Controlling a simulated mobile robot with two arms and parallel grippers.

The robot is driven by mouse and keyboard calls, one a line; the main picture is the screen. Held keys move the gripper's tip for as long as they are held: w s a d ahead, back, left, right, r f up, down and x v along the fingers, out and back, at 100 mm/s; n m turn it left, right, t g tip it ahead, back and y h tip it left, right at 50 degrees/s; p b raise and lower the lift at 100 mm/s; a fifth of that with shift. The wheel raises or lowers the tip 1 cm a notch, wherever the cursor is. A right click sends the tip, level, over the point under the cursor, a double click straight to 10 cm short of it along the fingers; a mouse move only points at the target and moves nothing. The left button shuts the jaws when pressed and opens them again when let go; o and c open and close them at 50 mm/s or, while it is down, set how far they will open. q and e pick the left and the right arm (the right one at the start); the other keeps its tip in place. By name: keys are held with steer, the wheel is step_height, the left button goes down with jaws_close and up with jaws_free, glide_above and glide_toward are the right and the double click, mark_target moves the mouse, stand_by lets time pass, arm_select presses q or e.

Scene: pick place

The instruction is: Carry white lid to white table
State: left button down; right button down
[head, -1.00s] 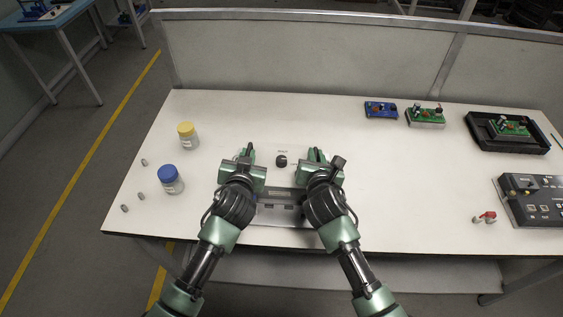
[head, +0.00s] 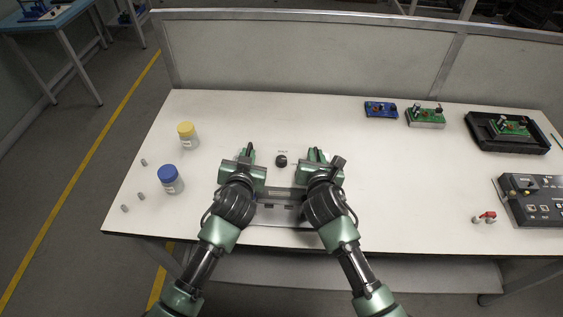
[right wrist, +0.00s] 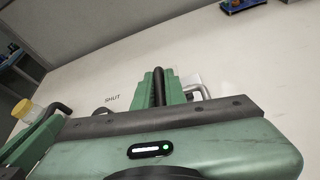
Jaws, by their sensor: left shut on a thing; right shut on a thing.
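The white lid (head: 283,174) lies between my two grippers, with a dark knob (head: 281,160) and the printed word SHUT on it. Its outline blends into the white table (head: 400,190), so I cannot tell whether it touches the table or hangs just above it. My left gripper (head: 249,155) is shut at the lid's left side and my right gripper (head: 317,157) at its right side. In the right wrist view, the right gripper (right wrist: 160,88) is at a metal handle (right wrist: 197,91); the word SHUT shows on the lid (right wrist: 130,103). The gripper bodies hide the grasps.
Yellow-lidded (head: 187,135) and blue-lidded (head: 171,180) jars and several small grey pieces stand left. Circuit boards (head: 381,109), a black tray (head: 481,136) and a control box (head: 537,205) are right. A low panel (head: 310,52) closes the back. Table between is clear.

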arm_select(q)
steer(key=shift+r, duration=0.15)
arm_select(e)
steer(key=shift+r, duration=0.1)
